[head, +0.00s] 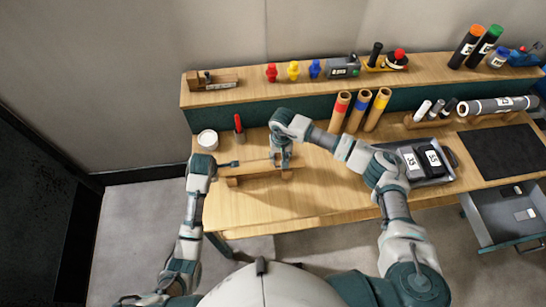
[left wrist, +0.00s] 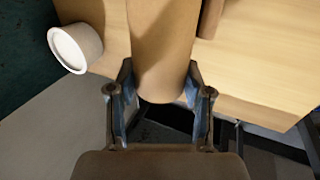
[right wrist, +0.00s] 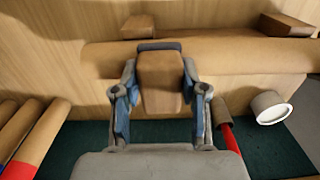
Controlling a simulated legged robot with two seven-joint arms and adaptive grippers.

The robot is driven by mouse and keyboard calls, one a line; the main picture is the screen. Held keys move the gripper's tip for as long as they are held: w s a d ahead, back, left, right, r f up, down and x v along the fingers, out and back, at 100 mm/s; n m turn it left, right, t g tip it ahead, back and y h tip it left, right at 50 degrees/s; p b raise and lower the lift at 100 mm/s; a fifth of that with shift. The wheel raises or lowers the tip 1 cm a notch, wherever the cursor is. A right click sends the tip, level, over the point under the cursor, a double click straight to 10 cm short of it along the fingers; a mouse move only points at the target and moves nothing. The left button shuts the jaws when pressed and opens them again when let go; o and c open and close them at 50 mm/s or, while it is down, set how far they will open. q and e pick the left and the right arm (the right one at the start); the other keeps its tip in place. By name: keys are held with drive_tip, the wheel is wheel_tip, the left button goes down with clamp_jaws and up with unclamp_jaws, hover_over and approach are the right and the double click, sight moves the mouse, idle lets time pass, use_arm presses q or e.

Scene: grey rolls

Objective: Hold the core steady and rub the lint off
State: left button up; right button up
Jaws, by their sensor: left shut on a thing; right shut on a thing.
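The core is a plain brown cardboard tube (head: 262,166) lying level across a wooden cradle (head: 232,182) at the left of the bench. My left gripper (head: 237,163) is shut on the core's left end; the left wrist view shows its fingers on both sides of the tube (left wrist: 163,45). My right gripper (right wrist: 160,95) is shut on a brown block with a dark grey end (right wrist: 160,78), over the core (right wrist: 235,58). I cannot tell whether the block touches the core. No lint can be made out on the core.
A white tub (head: 207,140) and a red-handled tool (head: 238,124) stand behind the core. Tubes with red, blue and yellow ends (head: 360,111) lean right of it. The bench front is clear.

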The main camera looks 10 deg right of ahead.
drive_tip(key=shift+d, duration=2.4)
drive_tip(key=shift+a, duration=4.95)
wheel_tip(320, 180, up, 8)
drive_tip(key=shift+d, duration=0.1)
use_arm(q)
drive_tip(key=o, duration=1.3)
drive_tip(key=v, duration=1.1)
drive_tip(key=shift+s+r, duration=0.15)
drive_tip(key=shift+r, duration=0.25)
